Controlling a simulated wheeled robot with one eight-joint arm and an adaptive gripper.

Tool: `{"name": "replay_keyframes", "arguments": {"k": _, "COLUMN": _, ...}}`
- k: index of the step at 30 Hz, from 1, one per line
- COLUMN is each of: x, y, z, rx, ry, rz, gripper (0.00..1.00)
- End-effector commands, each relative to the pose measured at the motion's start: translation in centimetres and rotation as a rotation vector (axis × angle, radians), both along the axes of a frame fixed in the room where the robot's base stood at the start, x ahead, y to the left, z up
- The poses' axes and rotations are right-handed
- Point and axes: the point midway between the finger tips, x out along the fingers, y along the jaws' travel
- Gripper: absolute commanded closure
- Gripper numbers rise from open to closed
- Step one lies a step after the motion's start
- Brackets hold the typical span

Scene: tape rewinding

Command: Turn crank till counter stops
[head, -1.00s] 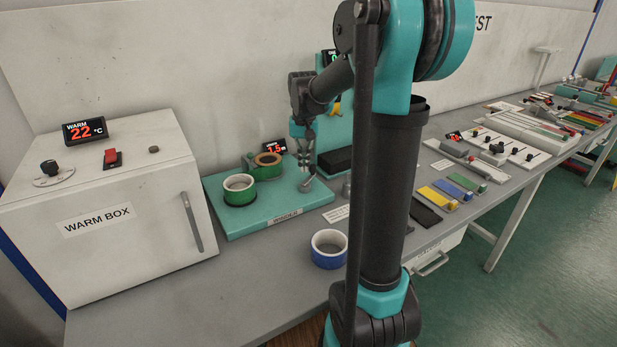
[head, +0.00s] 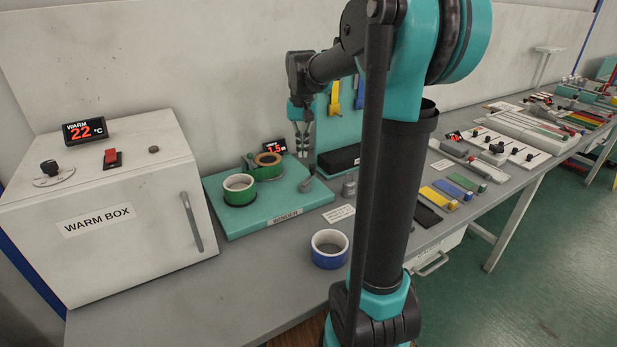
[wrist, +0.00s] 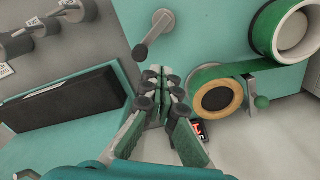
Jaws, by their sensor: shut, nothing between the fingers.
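The teal rewinder base (head: 245,222) carries a green tape roll (head: 238,188) and a tan-cored roll (head: 267,160) with green tape between them. The red-lit counter (head: 275,147) stands behind, its last digit hard to read; it is partly hidden in the wrist view (wrist: 199,130). The crank, a grey arm with a dark handle (wrist: 141,52), shows clear of my fingers in the wrist view. My gripper (head: 303,152) is shut and empty above the base's right part, apart from the crank.
The warm box (head: 110,205) stands to the left. A blue tape roll (head: 329,248) lies in front of the base. A black pad (head: 340,160) lies right of my gripper. Coloured strips and other fixtures fill the bench to the right.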

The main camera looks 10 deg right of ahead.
Motion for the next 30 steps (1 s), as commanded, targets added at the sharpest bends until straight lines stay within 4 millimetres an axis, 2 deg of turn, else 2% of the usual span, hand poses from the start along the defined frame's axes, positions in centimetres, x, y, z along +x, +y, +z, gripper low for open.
{"name": "replay_keyframes", "arguments": {"k": 18, "x": 0.0, "y": 0.0, "z": 4.3, "rx": 0.0, "ry": 0.0, "rz": 0.0, "gripper": 1.0}}
{"name": "replay_keyframes", "arguments": {"k": 30, "x": 0.0, "y": 0.0, "z": 4.7, "rx": 0.0, "ry": 0.0, "rz": 0.0, "gripper": 1.0}}
